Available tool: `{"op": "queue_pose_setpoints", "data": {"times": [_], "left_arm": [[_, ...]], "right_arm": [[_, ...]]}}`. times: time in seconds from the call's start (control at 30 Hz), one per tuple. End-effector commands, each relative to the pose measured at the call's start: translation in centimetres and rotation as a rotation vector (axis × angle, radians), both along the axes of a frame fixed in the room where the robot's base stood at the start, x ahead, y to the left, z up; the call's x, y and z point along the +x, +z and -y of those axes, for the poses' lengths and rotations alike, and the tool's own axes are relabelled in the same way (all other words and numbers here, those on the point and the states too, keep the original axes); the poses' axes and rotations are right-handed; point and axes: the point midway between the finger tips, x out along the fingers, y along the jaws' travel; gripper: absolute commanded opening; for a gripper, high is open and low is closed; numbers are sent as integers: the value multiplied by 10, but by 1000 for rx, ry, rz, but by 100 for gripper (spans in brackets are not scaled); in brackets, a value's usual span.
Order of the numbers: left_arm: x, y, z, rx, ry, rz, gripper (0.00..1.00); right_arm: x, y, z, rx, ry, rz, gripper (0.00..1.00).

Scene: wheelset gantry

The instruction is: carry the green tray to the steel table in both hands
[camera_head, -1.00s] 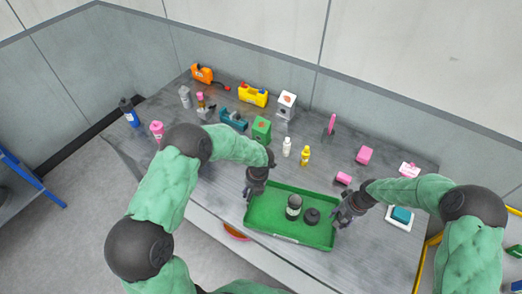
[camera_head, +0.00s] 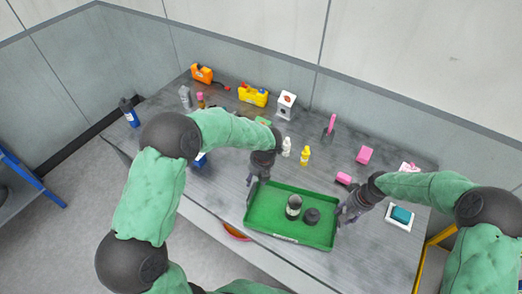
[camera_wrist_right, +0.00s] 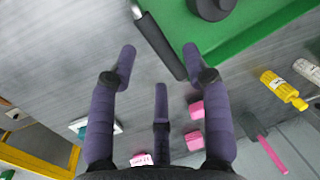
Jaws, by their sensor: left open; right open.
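The green tray (camera_head: 270,228) lies flat on the grey table (camera_head: 215,190) near its front edge. A dark jar with a light label (camera_head: 294,206) and a black round piece (camera_head: 312,216) stand in it. My left gripper (camera_head: 254,182) is open above the tray's left end, apart from the rim as far as I can tell. My right gripper (camera_head: 345,213) is open at the tray's right end. In the right wrist view its fingers (camera_wrist_right: 160,65) spread either side of the tray's dark bar handle (camera_wrist_right: 159,46) and do not close on it.
A white dish with a teal block (camera_head: 401,215) lies to the right. A blue-framed stand (camera_head: 30,178) is at far left, with bare floor between.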

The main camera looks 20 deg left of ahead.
Motion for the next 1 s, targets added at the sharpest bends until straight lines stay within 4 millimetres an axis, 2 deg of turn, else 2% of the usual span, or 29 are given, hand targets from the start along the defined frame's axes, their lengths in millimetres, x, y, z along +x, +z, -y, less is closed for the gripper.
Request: {"op": "queue_pose_setpoints", "data": {"times": [0.03,0.2,0.4,0.57,1.0], "left_arm": [[0,0,0,0,0,0,49],[0,0,0,0,0,0,49],[0,0,0,0,0,0,49],[0,0,0,0,0,0,49],[0,0,0,0,0,0,49]], "right_arm": [[1,12,2,0,0,4,49],[0,43,8,0,0,3,49],[0,66,13,0,1,1,49],[0,71,14,0,1,0,49],[0,71,14,0,1,-1,49]]}}
